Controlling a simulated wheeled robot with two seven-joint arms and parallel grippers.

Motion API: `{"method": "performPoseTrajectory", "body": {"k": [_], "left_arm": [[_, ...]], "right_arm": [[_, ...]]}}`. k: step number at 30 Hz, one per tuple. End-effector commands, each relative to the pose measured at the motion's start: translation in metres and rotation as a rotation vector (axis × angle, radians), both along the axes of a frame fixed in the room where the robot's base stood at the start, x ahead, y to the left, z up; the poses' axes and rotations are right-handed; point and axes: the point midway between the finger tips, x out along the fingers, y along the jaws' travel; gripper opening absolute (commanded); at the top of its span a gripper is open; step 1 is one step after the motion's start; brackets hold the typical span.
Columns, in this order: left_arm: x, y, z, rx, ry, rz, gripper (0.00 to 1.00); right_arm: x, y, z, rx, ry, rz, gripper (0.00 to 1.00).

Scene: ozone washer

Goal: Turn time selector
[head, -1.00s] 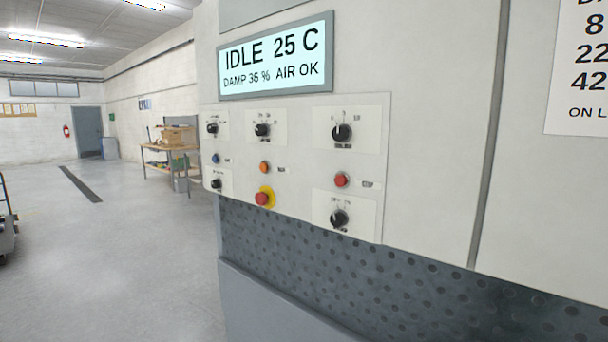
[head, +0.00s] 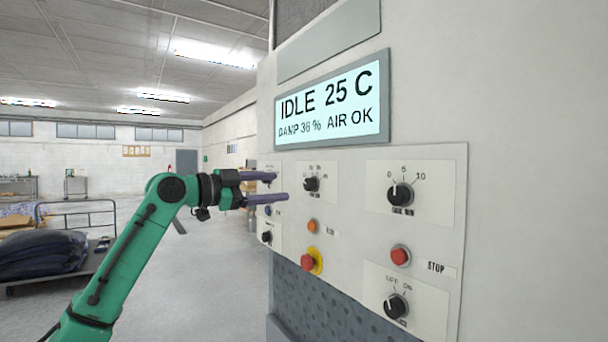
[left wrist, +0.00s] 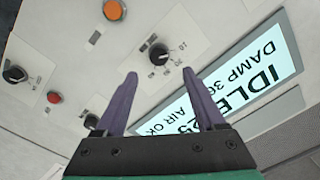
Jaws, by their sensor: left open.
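The control panel (head: 350,225) has several black selector knobs. The upper middle knob (head: 312,184) has small scale numbers, hard to read; I cannot read its name. In the left wrist view this knob (left wrist: 158,54) lies ahead of the fingers, near the gap between them, and nothing touches it. My left gripper (head: 280,187) has long purple fingers, spread apart and empty, at the left side of the panel. The fingers also show in the left wrist view (left wrist: 165,98). The upper right knob (head: 400,195) has a 0, 5, 10 scale. My right gripper is not seen.
Below the middle knob are an orange button (head: 313,226) and a red button on yellow (head: 309,262). A red STOP button (head: 400,256) and a lower right knob (head: 396,306) are further right. The display (head: 332,105) reads IDLE 25 C.

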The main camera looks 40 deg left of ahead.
Motion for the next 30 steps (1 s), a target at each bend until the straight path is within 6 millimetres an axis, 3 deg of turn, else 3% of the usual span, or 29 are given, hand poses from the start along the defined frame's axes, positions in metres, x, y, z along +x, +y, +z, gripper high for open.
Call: {"method": "performPoseTrajectory", "body": {"k": [1,3,9,18,19,24,30], "left_arm": [[0.013,-0.005,0.01,-0.002,0.002,-0.005,0.72],[0.031,-0.01,0.01,-0.004,0.001,-0.005,0.72],[0.066,-0.019,0.006,-0.002,-0.001,-0.001,0.72],[0.073,-0.02,0.0,-0.001,0.0,0.001,0.72],[0.073,-0.02,0.0,-0.001,0.0,0.001,0.68],[0.073,-0.02,0.0,-0.001,0.0,0.001,0.03],[0.073,-0.02,0.0,0.003,-0.001,0.0,0.0]], "right_arm": [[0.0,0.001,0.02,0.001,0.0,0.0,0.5],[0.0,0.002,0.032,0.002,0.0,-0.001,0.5],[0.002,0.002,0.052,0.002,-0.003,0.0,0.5],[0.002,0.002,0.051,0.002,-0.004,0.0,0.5],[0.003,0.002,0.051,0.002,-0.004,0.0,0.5],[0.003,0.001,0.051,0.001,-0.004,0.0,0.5],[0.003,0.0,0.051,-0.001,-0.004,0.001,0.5]]}}
